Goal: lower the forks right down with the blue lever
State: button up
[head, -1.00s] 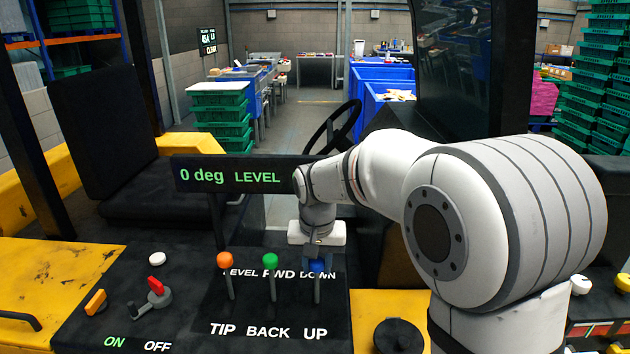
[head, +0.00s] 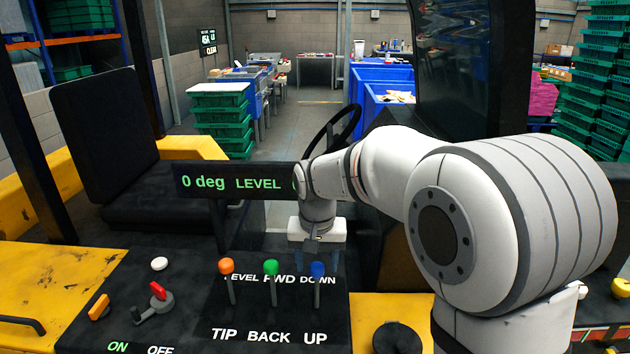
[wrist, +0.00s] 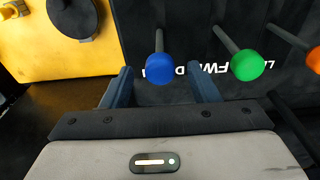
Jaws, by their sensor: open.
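The blue lever (head: 317,269) stands on the black control panel (head: 215,322), between the words DOWN above and UP below. Its knob is about in line with the green lever (head: 271,267) and orange lever (head: 226,266). My gripper (head: 314,250) is just behind and above the blue knob in the head view, partly hidden by its own housing. In the wrist view my gripper (wrist: 161,82) is open and empty, with the blue knob (wrist: 160,68) centred between the fingers near their tips, touching neither. The forks are not in view.
A display (head: 235,182) reads 0 deg LEVEL, its right end hidden by my arm. A red switch (head: 158,292) with ON and OFF labels, an orange knob and a white button are at the panel's left. A steering wheel (head: 335,130) stands behind my arm.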

jog(key=r+p, duration=0.2)
jog(key=r, duration=0.1)
jog(key=r+p, duration=0.1)
jog(key=r, duration=0.1)
jog(key=shift+s, duration=0.25)
jog(key=shift+r, duration=0.1)
notch_tip(320, 180, up, 7)
jog(key=b, duration=0.1)
jog(key=s+d+f+t, duration=0.1)
jog(key=s+d+f, duration=0.2)
jog(key=s+d, duration=0.4)
jog(key=s+d+f+t, duration=0.1)
jog(key=s+d+f, duration=0.3)
jog(key=s, duration=1)
jog(key=d, duration=0.3)
jog(key=shift+d+f, duration=0.25)
jog(key=shift+d, duration=0.15)
jog(key=shift+s, duration=0.1)
jog(key=shift+c, duration=0.3)
